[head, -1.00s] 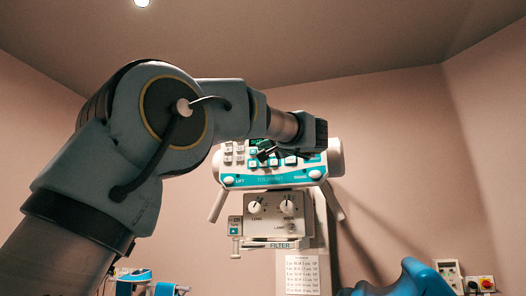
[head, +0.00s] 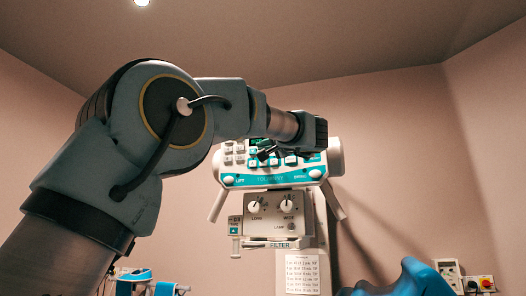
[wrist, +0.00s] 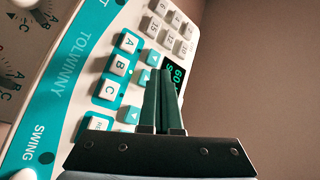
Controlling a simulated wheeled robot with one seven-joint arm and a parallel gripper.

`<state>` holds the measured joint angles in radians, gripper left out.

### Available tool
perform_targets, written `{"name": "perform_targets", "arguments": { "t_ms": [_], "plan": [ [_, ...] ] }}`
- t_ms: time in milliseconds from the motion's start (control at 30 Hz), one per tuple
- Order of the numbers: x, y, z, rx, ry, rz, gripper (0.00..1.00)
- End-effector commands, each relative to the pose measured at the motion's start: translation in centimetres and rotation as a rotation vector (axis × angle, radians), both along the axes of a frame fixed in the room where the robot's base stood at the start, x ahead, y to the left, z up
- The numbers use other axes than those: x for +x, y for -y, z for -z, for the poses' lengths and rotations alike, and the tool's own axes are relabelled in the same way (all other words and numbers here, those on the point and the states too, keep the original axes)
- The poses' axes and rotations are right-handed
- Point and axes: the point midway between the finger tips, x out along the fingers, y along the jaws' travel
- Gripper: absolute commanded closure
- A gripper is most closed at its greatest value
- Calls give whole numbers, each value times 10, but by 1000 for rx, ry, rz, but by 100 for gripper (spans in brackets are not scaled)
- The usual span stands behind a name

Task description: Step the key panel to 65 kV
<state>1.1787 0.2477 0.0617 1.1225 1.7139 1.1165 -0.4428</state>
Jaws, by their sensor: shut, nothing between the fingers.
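The key panel (head: 270,181) is a white and teal housing lettered TOLWINNY, with rows of pale keys, straight ahead in the head view. In the wrist view the panel (wrist: 77,70) appears turned on its side, with keys lettered A, B and C (wrist: 121,64), teal arrow keys (wrist: 131,115) and small numbered keys. A dark display (wrist: 177,72) with green digits seems to read 60 on one line; the fingers partly cover it. My gripper (wrist: 167,73) is shut and empty, its fingertips in front of the panel beside the display and arrow keys. Whether they touch a key is unclear.
Below the panel is a box with two knobs (head: 271,206) and a FILTER label. A printed chart (head: 302,273) hangs under it. A blue curved object (head: 410,280) stands at lower right, near a wall box with a red button (head: 487,283).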

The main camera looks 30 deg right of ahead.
Motion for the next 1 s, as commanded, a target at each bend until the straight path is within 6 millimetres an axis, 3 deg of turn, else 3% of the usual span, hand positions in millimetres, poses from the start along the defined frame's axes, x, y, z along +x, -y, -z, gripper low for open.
{"name": "perform_targets", "arguments": {
  "t_ms": [1000],
  "plan": [
    [6,6,0,0,0,0,100]
  ]
}}
